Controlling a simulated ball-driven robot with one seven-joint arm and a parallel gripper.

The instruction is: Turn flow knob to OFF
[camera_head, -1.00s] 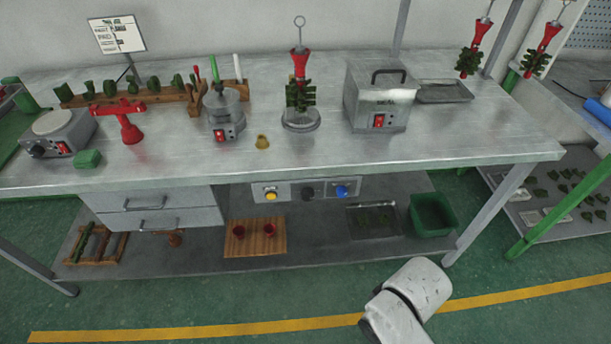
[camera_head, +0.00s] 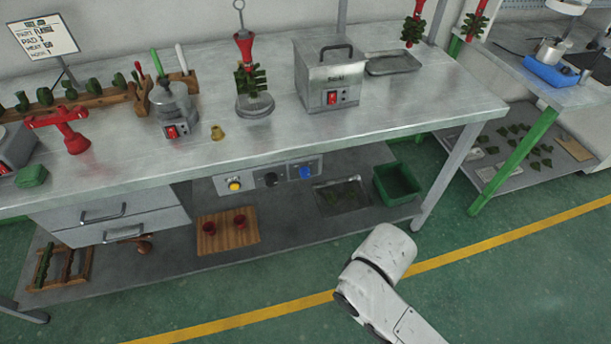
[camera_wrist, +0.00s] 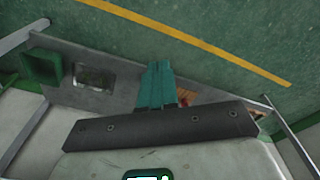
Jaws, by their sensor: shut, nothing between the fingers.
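In the head view a grey control panel (camera_head: 252,182) hangs under the front edge of the workbench. It carries a yellow button (camera_head: 235,185), a black knob (camera_head: 270,180) and a blue knob (camera_head: 305,173). I cannot read their labels, so I cannot tell which is the flow knob or how it is set. In the wrist view my gripper (camera_wrist: 158,68) shows teal fingers, shut and empty, in front of the lower shelf and floor. The panel does not show clearly in the wrist view. In the head view my white arm is low in front of the bench, and the fingers are hidden.
The metal workbench (camera_head: 380,118) holds a pot (camera_head: 172,105), a heater box (camera_head: 328,75) and a red stand (camera_head: 62,128). Drawers (camera_head: 105,215) are left of the panel. A green bin (camera_head: 397,184) is on the lower shelf. The green floor in front is clear.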

